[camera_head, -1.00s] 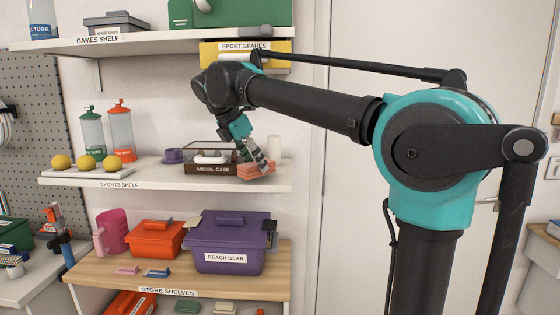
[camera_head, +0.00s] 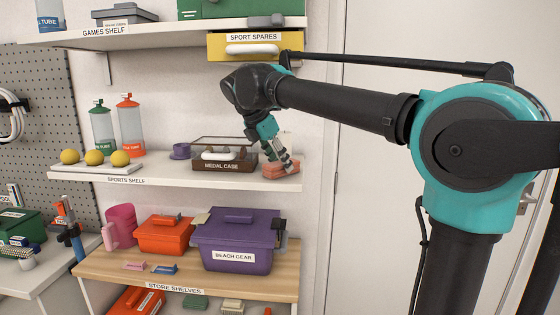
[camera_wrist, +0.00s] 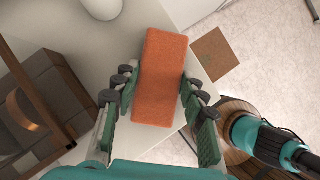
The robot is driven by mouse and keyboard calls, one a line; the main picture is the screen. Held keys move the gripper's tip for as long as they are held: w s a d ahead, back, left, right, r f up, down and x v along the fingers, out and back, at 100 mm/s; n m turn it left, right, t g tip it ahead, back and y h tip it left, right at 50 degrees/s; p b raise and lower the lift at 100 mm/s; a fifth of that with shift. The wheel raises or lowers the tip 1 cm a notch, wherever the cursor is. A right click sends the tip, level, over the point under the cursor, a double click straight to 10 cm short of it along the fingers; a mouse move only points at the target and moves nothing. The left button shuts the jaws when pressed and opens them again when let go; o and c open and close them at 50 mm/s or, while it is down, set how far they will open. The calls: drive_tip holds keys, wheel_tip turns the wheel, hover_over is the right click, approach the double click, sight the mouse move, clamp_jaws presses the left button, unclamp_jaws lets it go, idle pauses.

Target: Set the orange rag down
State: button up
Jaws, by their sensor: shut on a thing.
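The orange rag (camera_head: 280,171) is a flat, rough block at the right end of the sports shelf (camera_head: 228,180). In the wrist view the rag (camera_wrist: 160,78) lies lengthwise between my two green fingers, with a finger along each long side. My gripper (camera_head: 280,160) is shut on the rag and points down at it. The rag is at or just above the shelf top; I cannot tell whether it touches. It is to the right of the medal case (camera_head: 222,165).
A white upright cylinder stands behind my gripper, partly hidden; its round body shows in the wrist view (camera_wrist: 102,8). Yellow balls on a tray (camera_head: 94,166) are at the shelf's left. The yellow sport spares box (camera_head: 226,49) hangs above. The beach gear bin (camera_head: 235,260) stands below.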

drive_tip(key=o, duration=1.3)
drive_tip(key=shift+s+a, duration=0.3)
drive_tip(key=shift+s, duration=0.05)
drive_tip(key=shift+w+d, duration=0.1)
drive_tip(key=shift+w, duration=0.05)
drive_tip(key=shift+r, duration=0.25)
drive_tip(key=s+a, duration=0.2)
drive_tip(key=a, duration=0.1)
drive_tip(key=s+a, duration=0.6)
drive_tip(key=shift+s+r, duration=0.25)
drive_tip(key=shift+r, duration=0.15)
